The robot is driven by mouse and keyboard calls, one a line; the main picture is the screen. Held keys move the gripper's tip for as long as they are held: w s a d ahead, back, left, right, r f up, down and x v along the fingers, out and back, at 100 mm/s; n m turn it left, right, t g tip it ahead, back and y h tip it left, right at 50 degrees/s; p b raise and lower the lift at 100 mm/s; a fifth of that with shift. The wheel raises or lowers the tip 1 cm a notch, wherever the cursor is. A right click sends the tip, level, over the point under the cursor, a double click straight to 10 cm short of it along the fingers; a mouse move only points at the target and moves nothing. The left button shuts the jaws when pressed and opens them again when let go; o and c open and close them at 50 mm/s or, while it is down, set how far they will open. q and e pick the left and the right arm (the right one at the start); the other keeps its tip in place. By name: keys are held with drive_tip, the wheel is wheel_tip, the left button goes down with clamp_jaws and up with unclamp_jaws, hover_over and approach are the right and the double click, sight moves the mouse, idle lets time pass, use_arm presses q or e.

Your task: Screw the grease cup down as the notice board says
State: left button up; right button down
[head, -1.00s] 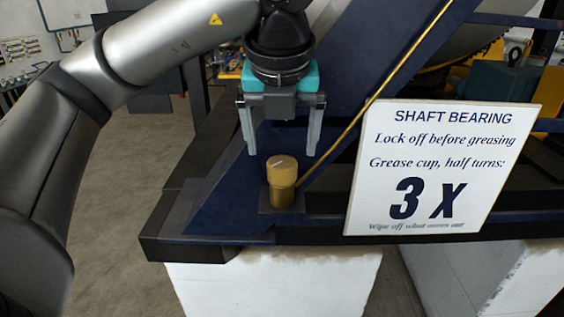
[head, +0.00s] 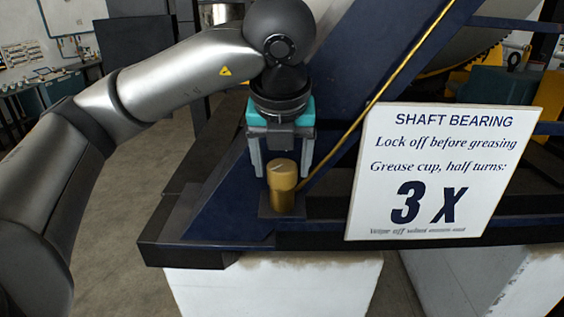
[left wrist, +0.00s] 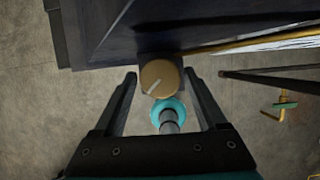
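The brass grease cup (head: 283,176) stands upright on a small dark plate on the blue frame. Its round cap, with a pale line across the top, also shows in the left wrist view (left wrist: 160,79). My left gripper (head: 280,174) points down over the cup, open, with its fingers at about the height of the cap's top. In the left wrist view its fingers (left wrist: 163,75) lie apart on either side of the cap, with gaps. The white notice board (head: 430,172) reads "SHAFT BEARING", "Lock off before greasing", "Grease cup, half turns: 3 X"; its bottom line is hard to read. My right gripper is not in view.
A thin brass pipe (head: 372,103) rises to the right from beside the cup. The sloping blue beam (head: 345,75) stands close behind the gripper. White blocks (head: 275,285) support the dark frame. A workbench (head: 35,100) stands far left.

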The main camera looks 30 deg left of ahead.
use_arm(q)
drive_tip(key=c, duration=1)
drive_tip(key=shift+c, duration=0.2)
